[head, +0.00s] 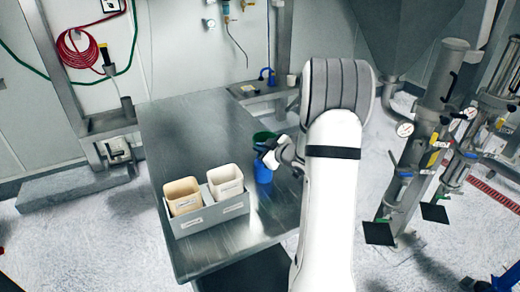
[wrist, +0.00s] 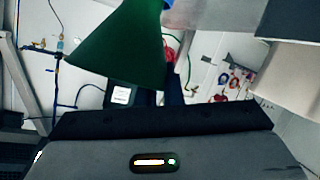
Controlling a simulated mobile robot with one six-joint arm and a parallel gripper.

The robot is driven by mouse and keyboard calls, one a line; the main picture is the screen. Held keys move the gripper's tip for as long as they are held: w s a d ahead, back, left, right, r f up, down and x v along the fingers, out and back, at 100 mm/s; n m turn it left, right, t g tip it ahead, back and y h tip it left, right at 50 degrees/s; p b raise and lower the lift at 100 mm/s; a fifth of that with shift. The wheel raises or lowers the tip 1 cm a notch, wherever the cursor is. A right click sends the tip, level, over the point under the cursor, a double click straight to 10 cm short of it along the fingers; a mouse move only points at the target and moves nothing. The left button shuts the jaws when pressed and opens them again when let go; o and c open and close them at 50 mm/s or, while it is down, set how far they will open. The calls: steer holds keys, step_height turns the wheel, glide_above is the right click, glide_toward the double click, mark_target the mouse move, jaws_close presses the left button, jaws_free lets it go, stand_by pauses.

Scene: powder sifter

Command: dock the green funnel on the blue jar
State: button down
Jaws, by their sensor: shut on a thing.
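The green funnel (head: 262,137) shows partly behind my gripper (head: 268,157) in the head view, at the right part of the steel table. My gripper is shut on the funnel. In the wrist view the funnel (wrist: 122,45) is a large dark green cone at the upper left. The blue jar (head: 263,172) stands upright on the table, just below the funnel and gripper in the head view. A small blue patch at the top of the wrist view may be the jar. I cannot tell whether funnel and jar touch; my gripper hides their meeting place.
A grey caddy (head: 212,216) with a tan bin (head: 183,197) and a white bin (head: 226,182) stands left of the jar on the steel table (head: 185,125). The table's far left part is clear. Steel column equipment (head: 425,140) stands on the floor at right.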

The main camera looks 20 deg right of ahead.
steer(key=shift+r, duration=0.2)
steer(key=shift+r+p, duration=0.55)
steer(key=shift+r, duration=0.05)
steer(key=shift+s, duration=0.1)
stand_by(0.8)
steer(key=shift+f+b, duration=1)
steer(key=shift+r, duration=0.1)
stand_by(0.4)
steer(key=shift+r+p, duration=0.6)
steer(key=shift+r, duration=0.15)
steer(key=shift+f+b, duration=0.75)
steer(key=shift+f, duration=0.1)
stand_by(0.6)
steer(key=c, duration=1.9)
jaws_free()
